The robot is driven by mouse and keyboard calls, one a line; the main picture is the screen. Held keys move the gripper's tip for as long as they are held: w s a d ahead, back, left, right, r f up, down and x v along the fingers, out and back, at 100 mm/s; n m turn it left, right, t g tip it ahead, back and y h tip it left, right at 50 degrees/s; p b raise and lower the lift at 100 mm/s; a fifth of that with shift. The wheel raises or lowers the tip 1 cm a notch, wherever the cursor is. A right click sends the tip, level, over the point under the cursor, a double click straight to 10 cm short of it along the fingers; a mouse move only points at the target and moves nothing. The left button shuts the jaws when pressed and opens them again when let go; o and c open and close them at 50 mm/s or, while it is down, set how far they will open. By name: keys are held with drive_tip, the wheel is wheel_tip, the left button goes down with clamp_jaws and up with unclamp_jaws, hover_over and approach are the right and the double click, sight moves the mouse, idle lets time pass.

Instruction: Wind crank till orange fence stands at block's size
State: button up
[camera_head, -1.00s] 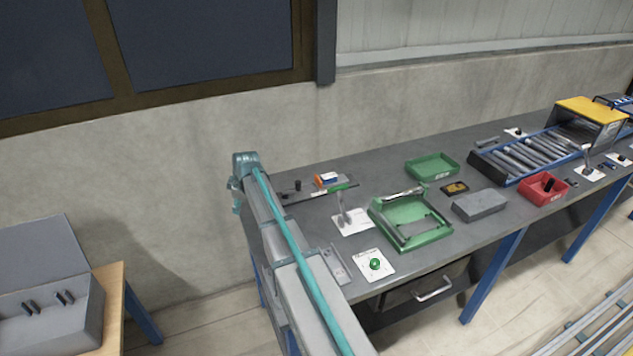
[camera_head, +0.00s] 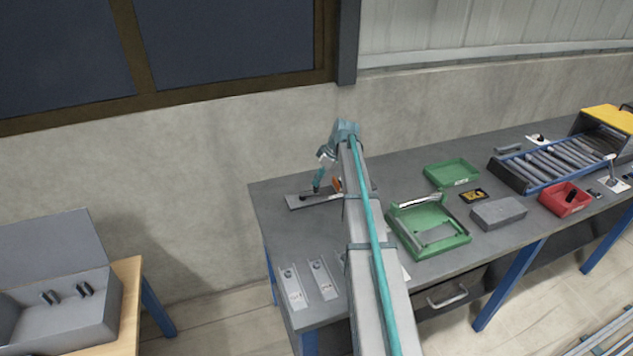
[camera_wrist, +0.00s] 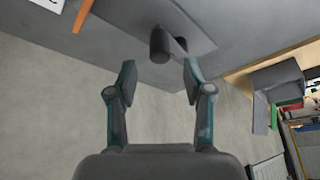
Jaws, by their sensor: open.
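The crank (camera_wrist: 162,45), a dark round knob on a short arm, stands on a grey plate (camera_wrist: 120,22) in the wrist view. My gripper (camera_wrist: 158,70) is open, with its fingertips spread on either side of the knob, which shows just beyond them. No contact is visible. In the head view my gripper (camera_head: 318,182) is low over the plate (camera_head: 298,202) at the bench's back left. The orange fence (camera_wrist: 83,15) shows as a strip at the wrist view's top. In the head view a bit of orange (camera_head: 337,184) shows beside my arm. The block cannot be made out.
My arm crosses the bench (camera_head: 265,215) and hides part of it. Two small plates with knobs (camera_head: 293,285) (camera_head: 322,278) lie at the front left. A green frame tray (camera_head: 455,243), a green bin (camera_head: 452,172) and a grey slab (camera_head: 498,212) stand to the right.

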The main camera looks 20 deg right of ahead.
drive_tip(key=shift+p+x, duration=0.5)
drive_tip(key=shift+x, duration=1.65)
clamp_jaws()
